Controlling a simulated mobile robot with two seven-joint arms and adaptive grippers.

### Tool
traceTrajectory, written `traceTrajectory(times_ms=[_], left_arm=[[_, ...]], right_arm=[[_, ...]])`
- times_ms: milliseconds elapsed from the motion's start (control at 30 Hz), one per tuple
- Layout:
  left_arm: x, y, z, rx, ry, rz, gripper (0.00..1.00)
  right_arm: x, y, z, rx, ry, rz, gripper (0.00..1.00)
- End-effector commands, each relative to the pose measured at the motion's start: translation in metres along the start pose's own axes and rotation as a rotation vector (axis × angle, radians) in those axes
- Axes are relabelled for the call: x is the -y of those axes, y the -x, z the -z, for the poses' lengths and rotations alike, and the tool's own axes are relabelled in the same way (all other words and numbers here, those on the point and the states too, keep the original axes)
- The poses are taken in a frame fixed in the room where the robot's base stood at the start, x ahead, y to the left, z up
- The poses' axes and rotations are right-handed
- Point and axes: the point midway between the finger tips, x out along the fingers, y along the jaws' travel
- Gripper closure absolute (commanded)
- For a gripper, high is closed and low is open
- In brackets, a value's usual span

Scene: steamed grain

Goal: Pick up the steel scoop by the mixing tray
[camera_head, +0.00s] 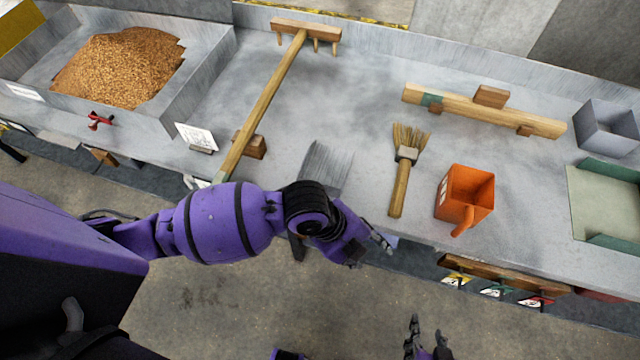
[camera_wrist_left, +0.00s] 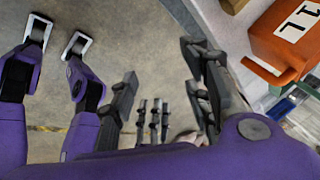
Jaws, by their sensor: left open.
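The steel scoop (camera_head: 325,163) appears to be the flat, ridged grey metal piece at the front edge of the grey worktop, in the middle of the head view. My left arm covers its lower part, so its handle cannot be clearly told. My left gripper (camera_head: 368,248) is open and empty, past the worktop's front edge, to the right of and below the scoop. Its spread fingers also show in the left wrist view (camera_wrist_left: 165,85), with no scoop between them. My right gripper (camera_head: 427,342) is at the bottom edge, with fingers apart and nothing seen between them.
A metal tray of grain (camera_head: 200,85) is at the upper left. A wooden rake (camera_head: 265,100) lies right of it. A brush (camera_head: 402,175), an orange box-shaped scoop (camera_head: 466,195) and a wooden bar (camera_head: 470,108) lie on the right. The floor in front is clear.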

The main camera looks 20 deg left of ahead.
Motion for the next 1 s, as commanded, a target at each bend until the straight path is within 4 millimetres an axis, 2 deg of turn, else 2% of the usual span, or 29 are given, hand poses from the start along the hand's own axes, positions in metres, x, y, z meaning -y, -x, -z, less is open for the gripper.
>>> traceTrajectory(times_ms=[33, 100, 233, 400, 567, 667, 1000], left_arm=[[0.003, 0.005, -0.015, 0.024, -0.146, -0.054, 0.56], [0.003, 0.015, -0.034, 0.046, -0.331, -0.136, 0.56], [0.003, 0.043, -0.078, 0.086, -0.614, -0.292, 0.56], [0.006, 0.08, -0.123, 0.112, -0.828, -0.445, 0.56], [0.009, 0.101, -0.143, 0.116, -0.914, -0.516, 0.56], [0.007, 0.101, -0.149, 0.116, -0.931, -0.532, 0.56], [-0.008, 0.062, -0.158, 0.114, -0.93, -0.531, 0.56]], right_arm=[[0.0, 0.0, -0.007, 0.012, 0.0, -0.001, 0.6], [-0.001, 0.0, -0.012, 0.019, 0.0, -0.002, 0.6], [-0.002, 0.0, -0.017, 0.025, 0.0, -0.004, 0.6], [-0.002, -0.002, -0.014, 0.017, 0.002, -0.005, 0.6], [-0.002, -0.004, -0.008, 0.004, 0.003, -0.004, 0.6], [-0.002, -0.004, -0.006, 0.0, 0.004, -0.004, 0.6], [-0.003, -0.004, -0.006, 0.0, 0.004, -0.005, 0.6]])
